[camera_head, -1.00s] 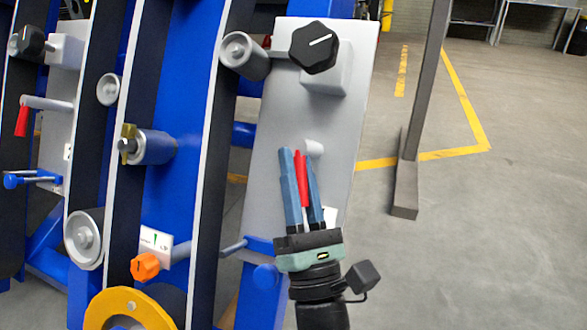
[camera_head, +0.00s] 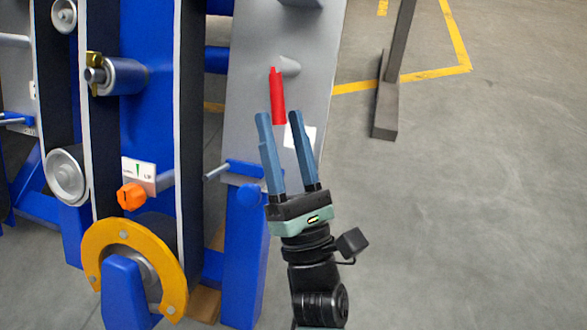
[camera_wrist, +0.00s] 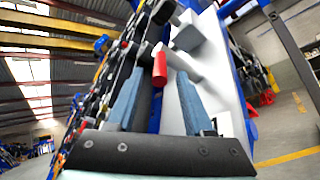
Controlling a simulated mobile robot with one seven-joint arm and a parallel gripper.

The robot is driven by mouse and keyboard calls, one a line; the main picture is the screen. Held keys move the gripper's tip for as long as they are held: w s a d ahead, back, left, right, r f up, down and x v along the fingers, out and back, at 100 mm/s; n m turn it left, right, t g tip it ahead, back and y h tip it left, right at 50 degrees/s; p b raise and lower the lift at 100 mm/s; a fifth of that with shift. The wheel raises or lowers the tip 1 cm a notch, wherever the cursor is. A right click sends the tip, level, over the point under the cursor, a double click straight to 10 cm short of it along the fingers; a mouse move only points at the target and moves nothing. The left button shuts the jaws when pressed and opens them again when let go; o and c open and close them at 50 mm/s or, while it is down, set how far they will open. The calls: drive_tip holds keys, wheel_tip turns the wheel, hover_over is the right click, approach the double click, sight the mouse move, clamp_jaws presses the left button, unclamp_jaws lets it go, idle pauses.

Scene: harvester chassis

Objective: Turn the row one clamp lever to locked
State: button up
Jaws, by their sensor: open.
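The clamp lever has a red handle (camera_head: 277,95) that hangs down from a grey pivot (camera_head: 289,66) on the pale grey panel (camera_head: 258,58). My gripper (camera_head: 279,115) is open, with its two blue fingers pointing up the panel and their tips near the handle's lower end. A white label (camera_head: 300,137) on the panel is partly behind the right finger.
A grey post (camera_head: 386,112) stands on the floor to the right. The floor at the right is mostly clear.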

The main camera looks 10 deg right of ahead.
drive_tip(key=p+v, duration=0.2)
drive_tip(key=v, duration=0.5)
drive_tip(key=shift+c, duration=0.2)
